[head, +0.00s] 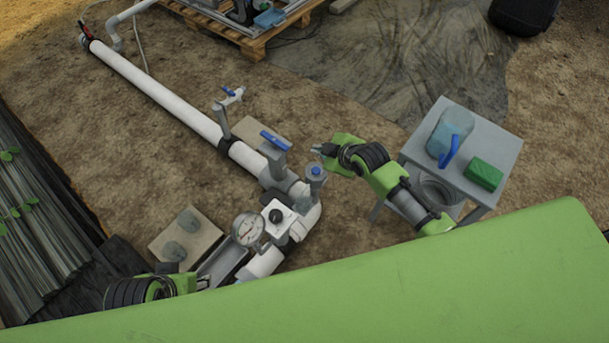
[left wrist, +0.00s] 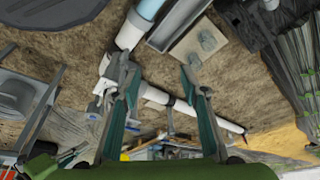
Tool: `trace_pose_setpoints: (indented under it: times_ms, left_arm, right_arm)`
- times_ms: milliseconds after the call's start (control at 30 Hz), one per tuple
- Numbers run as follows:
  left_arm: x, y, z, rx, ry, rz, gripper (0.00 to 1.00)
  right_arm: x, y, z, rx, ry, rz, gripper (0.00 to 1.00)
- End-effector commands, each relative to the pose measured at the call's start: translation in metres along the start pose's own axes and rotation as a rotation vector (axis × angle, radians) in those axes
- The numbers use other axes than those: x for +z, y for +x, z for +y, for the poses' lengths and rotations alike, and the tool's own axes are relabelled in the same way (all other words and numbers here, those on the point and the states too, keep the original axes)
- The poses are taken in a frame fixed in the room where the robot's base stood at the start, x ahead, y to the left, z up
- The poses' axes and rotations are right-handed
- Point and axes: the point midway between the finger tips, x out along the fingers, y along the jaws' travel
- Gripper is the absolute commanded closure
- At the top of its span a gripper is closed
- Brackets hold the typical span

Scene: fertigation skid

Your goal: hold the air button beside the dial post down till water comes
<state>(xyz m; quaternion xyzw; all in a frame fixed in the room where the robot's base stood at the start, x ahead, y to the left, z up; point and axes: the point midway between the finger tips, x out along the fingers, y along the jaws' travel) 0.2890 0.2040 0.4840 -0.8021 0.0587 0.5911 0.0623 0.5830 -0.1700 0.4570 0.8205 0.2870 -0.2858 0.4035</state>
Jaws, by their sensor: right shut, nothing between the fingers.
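The dial (head: 248,228), a round white gauge, stands on the lower part of the white pipe run. Right beside it is a white block with a round black button (head: 276,215) on top; nothing covers it. A grey post with a blue cap (head: 316,171) stands up and right of that. My right gripper (head: 317,150) is shut and empty, just beyond the blue cap and apart from the black button. My left gripper (head: 203,283) is low left of the dial; in the left wrist view (left wrist: 157,72) its fingers are spread with nothing between them. No water shows at the button.
A blue-handled valve (head: 273,141) and a small blue-handled tap (head: 232,93) stand along the white pipe (head: 150,90). A grey table (head: 483,135) at right holds a clear blue container (head: 450,132) and a green box (head: 485,174). Ground between pipe and table is open.

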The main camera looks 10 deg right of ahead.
Motion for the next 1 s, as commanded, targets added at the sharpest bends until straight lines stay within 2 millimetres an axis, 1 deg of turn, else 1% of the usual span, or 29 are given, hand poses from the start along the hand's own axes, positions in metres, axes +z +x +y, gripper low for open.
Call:
trace_pose_setpoints:
  times_ms: [33, 100, 467, 567, 767, 800, 1000]
  left_arm:
    - [0.0, 0.0, 0.0, 0.0, 0.0, -0.001, 0.6]
    - [0.0, 0.0, 0.0, 0.0, 0.0, -0.002, 0.6]
    - [0.0, 0.001, 0.0, 0.0, 0.0, 0.003, 0.6]
    - [-0.003, 0.002, 0.001, 0.0, 0.0, 0.022, 0.6]
    - [-0.013, -0.003, 0.002, 0.001, 0.001, 0.1, 0.6]
    - [-0.021, -0.007, 0.002, 0.002, 0.003, 0.124, 0.6]
    - [-0.055, -0.008, 0.006, 0.009, 0.007, 0.252, 0.6]
  right_arm:
    - [0.001, 0.001, 0.004, 0.005, -0.008, 0.001, 1.0]
    - [0.001, 0.003, 0.005, 0.007, -0.014, 0.002, 1.0]
    - [0.003, 0.005, 0.003, 0.006, -0.013, 0.002, 1.0]
    - [0.007, 0.011, -0.002, 0.006, -0.013, 0.002, 1.0]
    - [0.022, 0.031, -0.016, 0.006, -0.012, 0.003, 1.0]
    - [0.018, 0.026, -0.012, 0.007, -0.012, 0.003, 1.0]
    - [0.02, 0.029, -0.014, 0.006, -0.012, 0.002, 1.0]
